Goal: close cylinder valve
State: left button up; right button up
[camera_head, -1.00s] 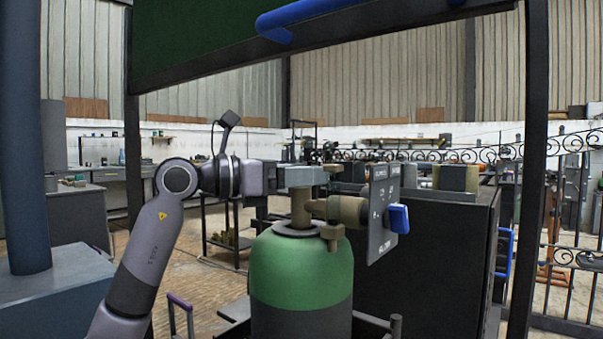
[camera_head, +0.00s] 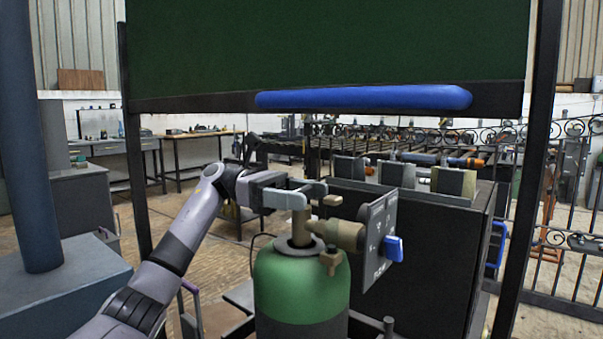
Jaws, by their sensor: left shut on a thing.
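A green gas cylinder (camera_head: 300,285) stands upright in the lower middle, with a dark collar and a brass valve (camera_head: 299,228) on top. A brass side outlet (camera_head: 339,235) points right toward a grey labelled plate (camera_head: 374,250) with a blue knob (camera_head: 394,249). My left gripper (camera_head: 303,193) comes in from the left and is shut at the top of the valve, its light grey fingers around the valve top. The fingers hide most of what they hold. My right gripper is not in view.
A dark green gate panel (camera_head: 330,50) with a blue handle bar (camera_head: 363,98) hangs across the top, between dark posts. A dark cabinet (camera_head: 425,258) stands right behind the cylinder. A blue column (camera_head: 30,140) is at the left.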

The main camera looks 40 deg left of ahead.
pick_arm(q)
jog(key=shift+r+m+g+p, duration=0.1)
jog(key=shift+m+g+p, duration=0.65)
jog(key=shift+g, duration=0.25)
jog(key=shift+g+h, duration=0.3)
jog(key=shift+g, duration=0.1)
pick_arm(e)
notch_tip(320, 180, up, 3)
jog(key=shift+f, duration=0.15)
pick_arm(q)
jog(key=shift+f+m, duration=0.2)
jog(key=shift+m, duration=0.05)
jog(key=o, duration=1)
jog(key=shift+a, duration=0.1)
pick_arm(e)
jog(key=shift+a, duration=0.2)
